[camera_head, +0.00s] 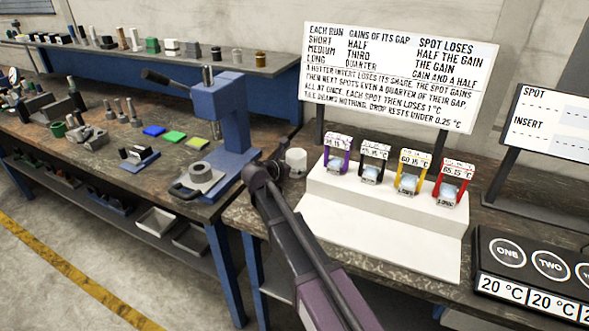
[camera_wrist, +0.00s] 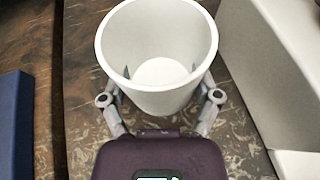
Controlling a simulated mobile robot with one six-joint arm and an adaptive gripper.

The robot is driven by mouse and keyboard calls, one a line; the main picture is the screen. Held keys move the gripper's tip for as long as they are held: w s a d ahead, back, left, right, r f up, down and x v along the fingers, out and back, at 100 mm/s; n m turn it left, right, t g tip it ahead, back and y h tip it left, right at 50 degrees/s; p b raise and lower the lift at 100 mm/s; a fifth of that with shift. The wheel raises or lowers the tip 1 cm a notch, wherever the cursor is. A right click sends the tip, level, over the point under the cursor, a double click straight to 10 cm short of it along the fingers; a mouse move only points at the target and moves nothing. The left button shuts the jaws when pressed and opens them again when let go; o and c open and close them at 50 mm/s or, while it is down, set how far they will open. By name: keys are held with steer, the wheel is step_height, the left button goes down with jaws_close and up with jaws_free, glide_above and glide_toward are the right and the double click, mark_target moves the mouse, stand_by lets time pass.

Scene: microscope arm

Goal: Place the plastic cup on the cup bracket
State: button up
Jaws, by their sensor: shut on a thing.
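The white plastic cup (camera_head: 297,159) is upright beside the left end of the white stepped stand. In the wrist view I look down into the empty cup (camera_wrist: 158,30). My gripper (camera_head: 280,168) has a finger on each side of the cup, and in the wrist view my gripper (camera_wrist: 160,97) is shut on its wall. The cup is over the brown worktop; I cannot tell whether its base touches it. I cannot make out a cup bracket for certain in either view.
The white stepped stand (camera_head: 395,226) holds several coloured clips with temperature tags. A blue press (camera_head: 237,120) stands left of the cup, across a gap between benches. A signboard (camera_head: 400,75) rises behind, and a black panel with round buttons (camera_head: 535,268) is at right.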

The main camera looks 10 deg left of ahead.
steer(key=shift+f, duration=0.15)
steer(key=o, duration=1.1)
steer(key=shift+c, duration=0.2)
steer(key=shift+r, duration=0.25)
steer(key=shift+s+a+r, duration=0.1)
steer(key=shift+s+a, duration=0.05)
steer(key=shift+s, duration=0.05)
steer(key=p+v, duration=0.4)
steer(key=v, duration=0.6)
steer(key=shift+s+a+r+p, duration=0.3)
steer(key=shift+s+a, duration=0.1)
steer(key=shift+s, duration=0.15)
